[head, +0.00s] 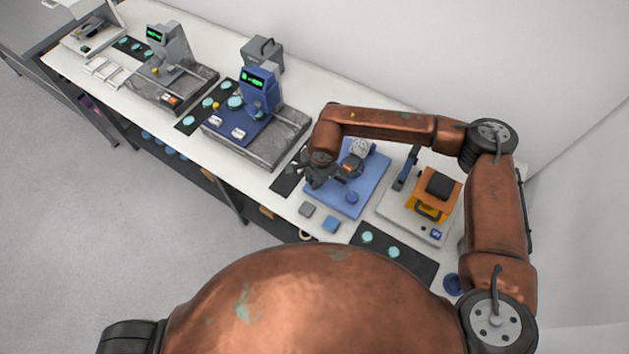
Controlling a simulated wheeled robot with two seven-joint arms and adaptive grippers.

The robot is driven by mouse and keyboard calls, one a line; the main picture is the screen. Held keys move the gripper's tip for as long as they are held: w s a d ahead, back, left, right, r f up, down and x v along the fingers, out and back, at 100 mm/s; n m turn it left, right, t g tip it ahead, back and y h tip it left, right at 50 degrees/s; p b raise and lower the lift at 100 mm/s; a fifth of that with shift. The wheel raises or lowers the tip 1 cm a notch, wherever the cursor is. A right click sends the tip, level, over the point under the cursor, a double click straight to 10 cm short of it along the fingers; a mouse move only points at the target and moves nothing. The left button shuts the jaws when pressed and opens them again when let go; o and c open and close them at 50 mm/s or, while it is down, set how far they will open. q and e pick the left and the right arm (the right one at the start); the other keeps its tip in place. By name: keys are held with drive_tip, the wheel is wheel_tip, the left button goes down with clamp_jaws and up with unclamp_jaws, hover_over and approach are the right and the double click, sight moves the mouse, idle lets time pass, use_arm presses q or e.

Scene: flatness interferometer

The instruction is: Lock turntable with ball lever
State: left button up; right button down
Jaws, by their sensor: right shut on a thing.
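My right gripper (317,178) reaches in from the right over the left side of a blue base plate (347,207) on the bench. It is shut on a small part that the fingers hide, apparently the ball lever. I cannot make out the lever's ball or its angle. A dark rounded unit with an orange mark (350,167) stands on the plate just right of the gripper, with a pale round part (360,147) behind it. I cannot tell which part is the turntable. A blue knob (351,197) sits near the plate's front. My left gripper is out of view.
An orange device with a black top (438,187) stands right of the blue plate. A blue instrument with a green display (260,92) stands to the left. A black mat with teal discs (392,251) lies at the near edge.

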drive_tip(key=m+b, duration=0.1)
drive_tip(key=w+a+m+b, duration=0.1)
drive_tip(key=shift+f+m, duration=0.15)
drive_tip(key=shift+m, duration=0.15)
drive_tip(key=m+b, duration=0.1)
drive_tip(key=w+m, duration=0.1)
drive_tip(key=shift+a+m+h+b, duration=0.4)
drive_tip(key=m, duration=0.1)
drive_tip(key=w+m+b, duration=0.1)
drive_tip(key=m, duration=0.1)
drive_tip(key=shift+w+a+h+b, duration=0.2)
drive_tip(key=shift+w+h+b, duration=0.05)
drive_tip(key=shift+h+b, duration=0.05)
drive_tip(key=shift+w+r+m+h+b, duration=0.15)
drive_tip(key=shift+w+m+b, duration=0.15)
drive_tip(key=shift+m, duration=0.55)
drive_tip(key=shift+w+r+m+h+b, duration=0.15)
drive_tip(key=shift+w+m, duration=0.25)
drive_tip(key=shift+m, duration=0.45)
drive_tip(key=c, duration=1.8)
unclamp_jaws()
drive_tip(key=shift+f, duration=0.1)
drive_tip(key=shift+c, duration=0.2)
